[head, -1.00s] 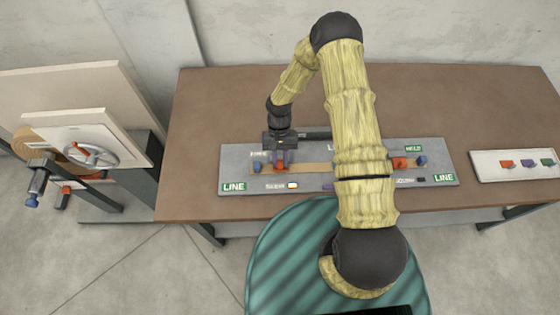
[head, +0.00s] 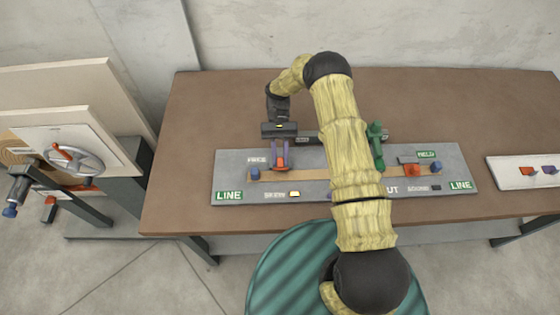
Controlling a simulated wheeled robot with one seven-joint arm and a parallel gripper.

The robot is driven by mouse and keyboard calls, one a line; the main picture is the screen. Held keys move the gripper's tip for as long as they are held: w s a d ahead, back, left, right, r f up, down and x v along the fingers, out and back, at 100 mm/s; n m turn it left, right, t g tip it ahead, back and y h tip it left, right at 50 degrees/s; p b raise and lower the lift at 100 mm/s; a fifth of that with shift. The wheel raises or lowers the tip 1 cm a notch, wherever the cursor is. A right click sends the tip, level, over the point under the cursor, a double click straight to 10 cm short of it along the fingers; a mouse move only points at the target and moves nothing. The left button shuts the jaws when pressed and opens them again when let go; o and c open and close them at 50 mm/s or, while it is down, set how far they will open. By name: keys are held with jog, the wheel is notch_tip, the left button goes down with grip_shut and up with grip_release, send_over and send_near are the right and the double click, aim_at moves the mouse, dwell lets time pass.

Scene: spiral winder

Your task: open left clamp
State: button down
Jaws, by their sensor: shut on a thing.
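The left clamp (head: 281,163), with a red part, stands at the left end of the tan strip on the grey board. My gripper (head: 280,155) points down over it, its purple fingers shut on the clamp's red part, seemingly its handle. The exact contact is too small to see. A blue knob (head: 254,174) is just left of it. A label reading FREE (head: 256,160) is behind. The right clamp (head: 411,169), also red, is at the strip's other end beside another blue knob (head: 435,170), with a green HELD label (head: 427,154) behind it.
The grey board (head: 232,165) lies on the brown table (head: 200,110). A green upright lever (head: 376,150) stands mid-right, partly behind my arm, which hides the strip's middle. A handwheel (head: 75,160) is at far left. A white tray (head: 505,175) with small coloured pieces is at right.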

dwell(0.4)
jog(key=c, duration=1.3)
grip_release()
jog(key=shift+w, duration=0.15)
